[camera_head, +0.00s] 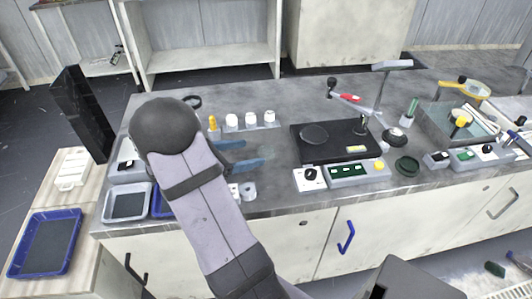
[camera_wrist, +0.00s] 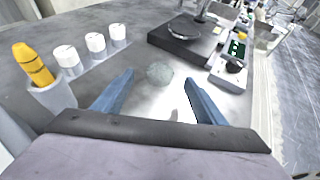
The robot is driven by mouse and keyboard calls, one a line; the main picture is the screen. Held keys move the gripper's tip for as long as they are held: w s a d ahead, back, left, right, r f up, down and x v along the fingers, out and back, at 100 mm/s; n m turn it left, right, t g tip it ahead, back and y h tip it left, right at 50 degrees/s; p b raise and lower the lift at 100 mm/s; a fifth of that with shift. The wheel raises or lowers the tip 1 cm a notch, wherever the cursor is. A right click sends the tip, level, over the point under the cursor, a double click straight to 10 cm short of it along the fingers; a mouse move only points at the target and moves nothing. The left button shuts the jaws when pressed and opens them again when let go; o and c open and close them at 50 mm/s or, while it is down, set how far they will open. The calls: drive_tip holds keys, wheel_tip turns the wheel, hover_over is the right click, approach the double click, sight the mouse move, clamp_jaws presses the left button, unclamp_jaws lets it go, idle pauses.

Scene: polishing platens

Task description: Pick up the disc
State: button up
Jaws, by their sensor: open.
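A round grey-green speckled disc (camera_wrist: 159,73) lies on the grey table in the wrist view, just ahead of my fingertips and roughly between their lines. I cannot make it out clearly in the head view. My gripper (camera_wrist: 159,86) is open, with its two blue fingers spread apart and nothing between them. In the head view my gripper (camera_head: 249,154) shows its blue fingers low over the table, pointing right toward the black polishing unit (camera_head: 348,155).
The black unit carries a dark round platen (camera_head: 314,134). Control boxes (camera_head: 346,172) stand before the unit.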

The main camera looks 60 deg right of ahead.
sight(266, 151)
drive_tip(key=shift+x, duration=3.05)
drive_tip(key=shift+a+f, duration=0.1)
drive_tip(key=c, duration=1.2)
